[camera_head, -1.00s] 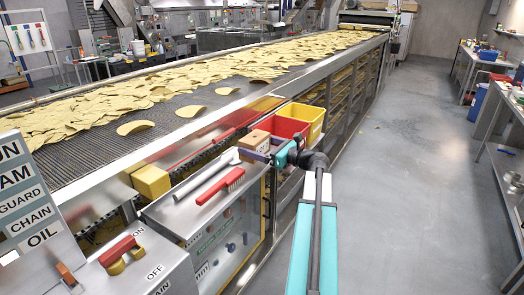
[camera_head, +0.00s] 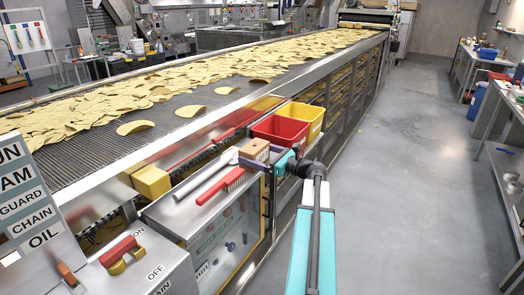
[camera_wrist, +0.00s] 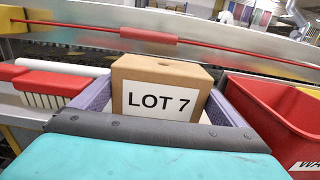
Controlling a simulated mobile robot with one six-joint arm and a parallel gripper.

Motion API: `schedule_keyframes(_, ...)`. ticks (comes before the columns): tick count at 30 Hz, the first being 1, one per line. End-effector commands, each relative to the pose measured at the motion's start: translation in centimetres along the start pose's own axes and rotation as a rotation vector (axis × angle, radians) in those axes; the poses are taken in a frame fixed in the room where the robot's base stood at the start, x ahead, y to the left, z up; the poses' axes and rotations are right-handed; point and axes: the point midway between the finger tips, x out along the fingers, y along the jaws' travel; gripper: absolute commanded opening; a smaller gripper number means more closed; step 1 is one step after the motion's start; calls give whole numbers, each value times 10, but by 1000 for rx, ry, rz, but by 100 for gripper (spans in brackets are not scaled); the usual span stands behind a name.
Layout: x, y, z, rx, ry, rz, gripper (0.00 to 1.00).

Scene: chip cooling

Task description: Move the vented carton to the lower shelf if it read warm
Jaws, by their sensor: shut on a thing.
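The carton (camera_head: 257,148) is a small brown box with a round hole in its top. In the wrist view the carton (camera_wrist: 161,77) sits upright and faces me with a "LOT 7" label. My gripper (camera_head: 264,160) is shut on it, with lavender fingers along its left and right sides (camera_wrist: 95,97). The gripper is over the far end of the metal ledge beside the conveyor. I cannot tell whether the carton's underside touches anything. No temperature reading shows, and I cannot tell which surface is the lower shelf.
A red bin (camera_head: 279,130) and a yellow bin (camera_head: 309,117) stand just beyond the carton; lettering on the red one is cut off at "WA". A red brush (camera_head: 222,186) and a pale rod (camera_head: 204,175) lie on the near ledge. The floor (camera_head: 410,170) to the right is clear.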

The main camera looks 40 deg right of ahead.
Motion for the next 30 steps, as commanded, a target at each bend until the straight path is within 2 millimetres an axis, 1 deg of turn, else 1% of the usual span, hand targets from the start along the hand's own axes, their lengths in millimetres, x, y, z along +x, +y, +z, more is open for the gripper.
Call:
schedule_keyframes(2, 0, 0, -1, 0, -2, 0, 56)
schedule_keyframes(3, 0, 0, -2, 0, 0, 0, 97)
schedule_keyframes(4, 0, 0, -2, 0, 0, 0, 100)
schedule_keyframes(14, 1, 0, 1, 0, 0, 1, 100)
schedule_keyframes(17, -4, 1, 0, 0, 0, 1, 100)
schedule_keyframes(20, -13, 1, 0, -1, 0, -1, 100)
schedule_keyframes(23, -26, 1, -1, -1, 0, -1, 100)
schedule_keyframes(30, -63, 1, -1, -1, 1, -1, 100)
